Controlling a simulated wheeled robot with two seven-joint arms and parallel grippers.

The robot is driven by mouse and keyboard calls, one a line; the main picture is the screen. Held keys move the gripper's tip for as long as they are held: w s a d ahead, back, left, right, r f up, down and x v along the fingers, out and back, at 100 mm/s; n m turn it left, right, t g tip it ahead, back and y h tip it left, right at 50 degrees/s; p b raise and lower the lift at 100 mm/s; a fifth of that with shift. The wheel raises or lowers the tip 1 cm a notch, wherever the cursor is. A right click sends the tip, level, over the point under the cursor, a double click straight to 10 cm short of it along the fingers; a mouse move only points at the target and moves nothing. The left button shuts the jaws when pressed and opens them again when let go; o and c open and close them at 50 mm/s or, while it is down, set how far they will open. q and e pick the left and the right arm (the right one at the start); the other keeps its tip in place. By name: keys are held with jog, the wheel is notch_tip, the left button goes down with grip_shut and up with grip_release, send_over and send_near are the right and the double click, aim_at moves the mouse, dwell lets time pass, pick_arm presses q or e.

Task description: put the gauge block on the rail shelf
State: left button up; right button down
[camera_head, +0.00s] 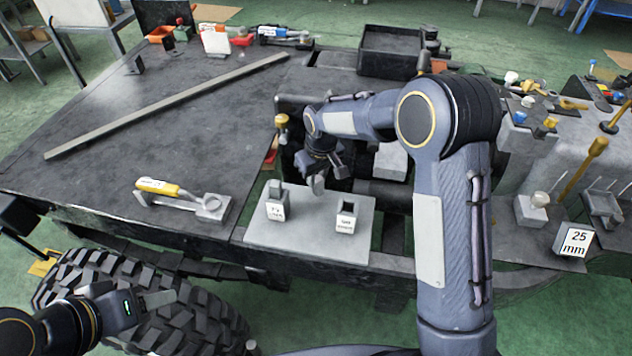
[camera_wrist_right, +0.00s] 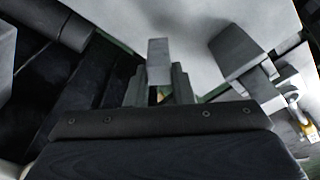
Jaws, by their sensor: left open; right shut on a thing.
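My right gripper (camera_head: 317,183) hangs above the back edge of a light grey plate, which I take for the rail shelf (camera_head: 300,246). It is shut on a small plain grey block, likely the gauge block (camera_wrist_right: 158,52), seen between the fingers in the right wrist view. The block shows no readable label and is mostly hidden in the head view. Two small labelled holders stand on the plate: the left one (camera_head: 275,208) has a grey piece upright in it; the right one (camera_head: 346,219) has a dark, empty-looking top. My left gripper (camera_head: 160,308) is open, in front of the tyre.
A yellow-handled measuring tool (camera_head: 160,188) lies on the dark table left of the plate. A long bar (camera_head: 165,108) crosses the table. A block marked 25 mm (camera_head: 575,240) stands at the right. A black bin (camera_head: 390,52) is at the back.

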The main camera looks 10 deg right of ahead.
aim_at(316, 184)
jog(key=shift+w+f, duration=0.3)
jog(key=shift+f, duration=1.55)
jog(key=shift+f, duration=0.15)
jog(key=c, duration=1.3)
grip_release()
jog(key=shift+o, duration=0.2)
jog(key=shift+r, duration=0.6)
jog(key=r, duration=0.3)
jog(key=s+r, duration=0.1)
jog(key=r, duration=0.7)
jog(key=shift+s+d, duration=0.35)
jog(key=shift+s, duration=0.05)
